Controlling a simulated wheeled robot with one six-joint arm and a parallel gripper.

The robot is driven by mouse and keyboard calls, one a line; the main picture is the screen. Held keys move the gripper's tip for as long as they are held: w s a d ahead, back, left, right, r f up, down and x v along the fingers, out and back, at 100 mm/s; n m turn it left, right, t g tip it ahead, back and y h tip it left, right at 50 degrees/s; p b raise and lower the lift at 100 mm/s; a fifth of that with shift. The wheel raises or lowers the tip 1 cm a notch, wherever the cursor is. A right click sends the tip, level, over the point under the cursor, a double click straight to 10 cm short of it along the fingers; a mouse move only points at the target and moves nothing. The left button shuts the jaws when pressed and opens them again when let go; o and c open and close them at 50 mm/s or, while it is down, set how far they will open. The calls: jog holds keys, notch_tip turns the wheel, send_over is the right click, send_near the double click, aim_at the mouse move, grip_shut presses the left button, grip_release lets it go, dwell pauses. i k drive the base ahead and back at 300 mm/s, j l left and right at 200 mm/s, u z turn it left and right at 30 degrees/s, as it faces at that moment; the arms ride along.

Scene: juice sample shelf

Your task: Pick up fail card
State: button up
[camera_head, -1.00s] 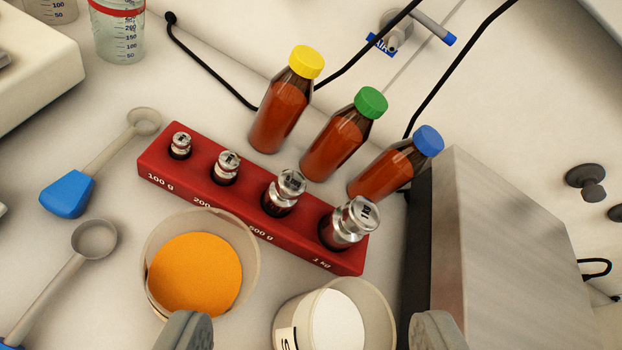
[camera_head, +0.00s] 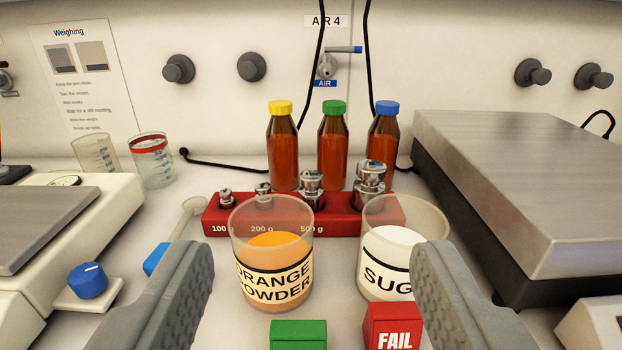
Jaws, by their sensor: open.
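The fail card (camera_head: 394,328) is a red block with white "FAIL" lettering. It stands at the bottom of the view, right of centre, in front of the sugar cup (camera_head: 388,270); its lower part is cut off by the frame edge. A green block (camera_head: 298,334) stands to its left, with any lettering out of view. My gripper (camera_head: 315,262) is open and empty, its two grey fingers wide apart. The right finger is just right of the fail card in the picture; I cannot tell whether they touch.
The orange powder cup (camera_head: 272,260) stands behind the green block. Behind are a red weight rack (camera_head: 332,223) and three capped bottles (camera_head: 332,150). Scales stand left (camera_head: 45,225) and right (camera_head: 530,180).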

aim_at(390, 325)
jog(key=j+u, duration=0.2)
jog(key=j, duration=1.1)
